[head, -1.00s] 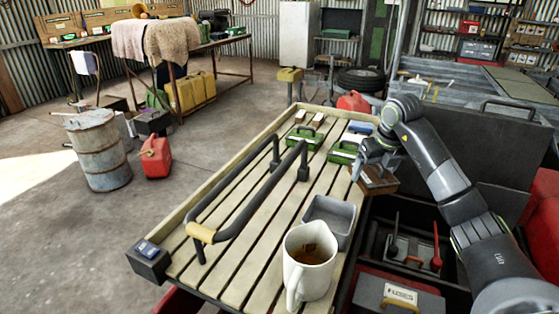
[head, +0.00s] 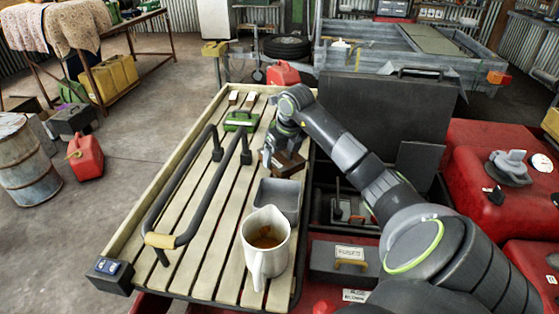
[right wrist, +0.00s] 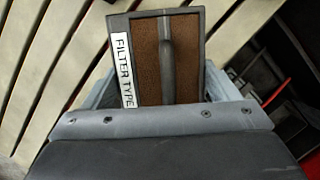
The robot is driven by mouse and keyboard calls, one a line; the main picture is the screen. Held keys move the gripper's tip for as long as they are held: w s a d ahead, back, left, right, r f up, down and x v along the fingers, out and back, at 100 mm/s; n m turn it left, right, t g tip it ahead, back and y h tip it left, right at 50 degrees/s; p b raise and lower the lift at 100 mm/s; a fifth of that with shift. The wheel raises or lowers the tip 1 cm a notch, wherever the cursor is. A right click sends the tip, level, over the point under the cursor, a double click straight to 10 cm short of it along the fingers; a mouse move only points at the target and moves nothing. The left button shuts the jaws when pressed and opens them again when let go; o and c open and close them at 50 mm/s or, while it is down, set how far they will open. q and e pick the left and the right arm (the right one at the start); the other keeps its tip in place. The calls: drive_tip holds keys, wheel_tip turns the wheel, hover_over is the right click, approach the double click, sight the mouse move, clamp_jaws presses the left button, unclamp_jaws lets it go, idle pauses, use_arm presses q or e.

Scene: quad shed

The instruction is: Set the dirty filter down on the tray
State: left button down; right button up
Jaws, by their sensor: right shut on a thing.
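The dirty filter (head: 289,164) has a dark frame, and a brown face with a handle bar and a "FILTER TYPE" label shows in the right wrist view (right wrist: 148,60). My right gripper (head: 273,152) is shut on it. In the head view the filter appears over the right side of the slatted rack, just behind the small grey tray (head: 264,190). I cannot tell whether it touches the slats. The tray looks empty and stands behind a white mug. My left gripper is not in view.
The white mug (head: 268,255) holds brown liquid near the tray. A black tubular bar (head: 173,205) rises along the rack (head: 205,258), with a green item (head: 241,120) behind it. A dark open box (head: 345,205) lies right of the rack. The slats left of the mug are bare.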

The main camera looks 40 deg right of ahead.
sight(284, 157)
wheel_tip(284, 157, down, 3)
drive_tip(key=shift+f+p, duration=0.15)
drive_tip(key=shift+p, duration=0.2)
drive_tip(key=shift+f, duration=0.1)
drive_tip(key=shift+f, duration=0.15)
drive_tip(key=o, duration=0.9)
drive_tip(key=shift+r, duration=0.3)
drive_tip(key=b+v, duration=0.2)
drive_tip(key=v, duration=1)
